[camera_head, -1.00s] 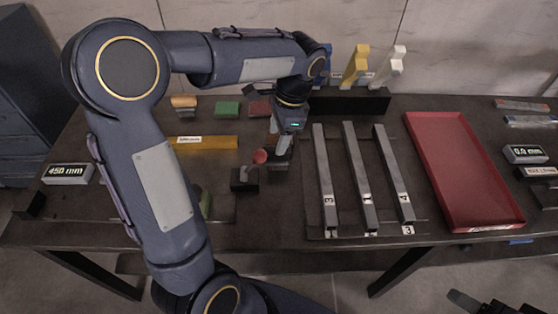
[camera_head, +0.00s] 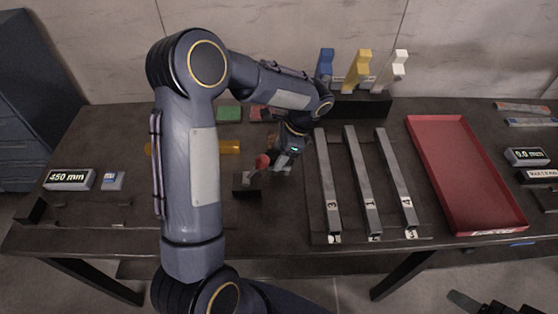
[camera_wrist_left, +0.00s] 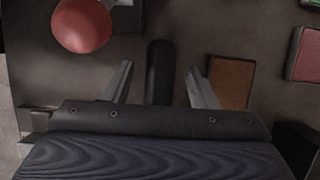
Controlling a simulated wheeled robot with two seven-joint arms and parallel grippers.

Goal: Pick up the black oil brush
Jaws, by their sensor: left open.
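My left gripper (camera_head: 279,168) points down over the table, just right of a red ball on a stalk (camera_head: 262,161). In the left wrist view, its two grey fingers (camera_wrist_left: 159,80) are apart. A long, rounded black piece, seemingly the black oil brush (camera_wrist_left: 160,58), shows between them, with a visible gap on each side. Its lower part is hidden behind the gripper body. I cannot make the brush out clearly in the head view. The red ball also shows at the upper left of the wrist view (camera_wrist_left: 81,24). My right gripper cannot be made out.
A dark block (camera_head: 246,187) stands left of the gripper. A brown block (camera_wrist_left: 232,82) lies right of the fingers. Grey bars (camera_head: 362,180) and a red tray (camera_head: 429,150) lie to the right. A rack (camera_head: 350,106) with blue, yellow and white pieces stands behind.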

